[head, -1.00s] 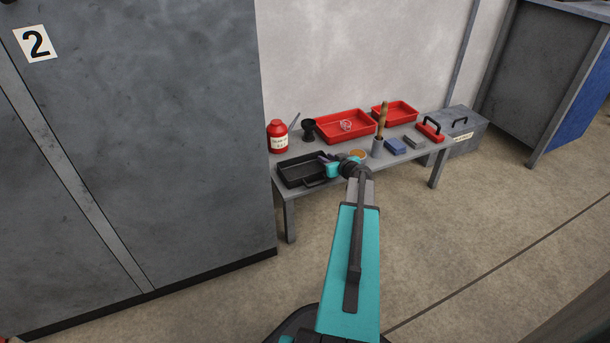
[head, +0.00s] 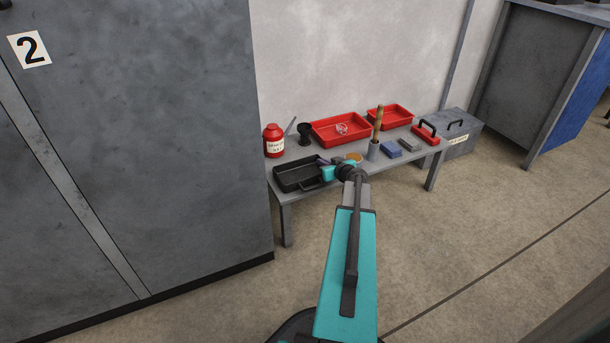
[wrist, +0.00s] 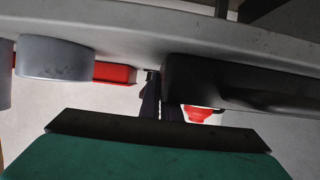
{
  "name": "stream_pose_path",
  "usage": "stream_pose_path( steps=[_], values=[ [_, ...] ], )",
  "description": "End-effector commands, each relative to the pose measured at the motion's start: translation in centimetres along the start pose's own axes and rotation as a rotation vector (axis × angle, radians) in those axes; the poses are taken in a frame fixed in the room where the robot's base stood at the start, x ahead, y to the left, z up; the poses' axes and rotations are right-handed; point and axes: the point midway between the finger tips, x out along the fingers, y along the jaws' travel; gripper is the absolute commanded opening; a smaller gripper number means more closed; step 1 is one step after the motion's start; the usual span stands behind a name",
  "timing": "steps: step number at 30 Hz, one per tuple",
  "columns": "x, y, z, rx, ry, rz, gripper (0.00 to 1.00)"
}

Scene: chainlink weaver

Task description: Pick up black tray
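The black tray (head: 297,177) is a shallow rectangular tray with a front handle, resting at the left front of the grey table. In the wrist view, its dark wall (wrist: 240,85) fills the right side. My gripper (head: 321,163) is at the tray's right end. In the wrist view, the two dark fingers of my gripper (wrist: 160,95) are close together at the tray's edge, with one finger partly hidden by the tray. They look shut on its rim, with little gap between them. The wrist view is upside down.
A grey cabinet (head: 130,150) stands left. The floor in front is clear.

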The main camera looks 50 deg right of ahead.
Motion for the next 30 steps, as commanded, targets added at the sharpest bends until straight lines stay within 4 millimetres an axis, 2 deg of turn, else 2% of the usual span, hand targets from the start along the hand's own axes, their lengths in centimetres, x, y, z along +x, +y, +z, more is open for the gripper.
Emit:
stream_pose_path(
  steps=[8,17,19,30],
  values=[
    [-0.3,0.0,-0.6,0.000,0.001,0.000,0.00],
    [-1.6,0.0,-3.9,0.000,0.001,0.000,0.00],
    [-2.5,-0.4,-3.0,0.002,-0.001,0.000,0.00],
    [-7.2,-2.0,-1.6,0.003,0.000,0.001,0.00]
  ],
)
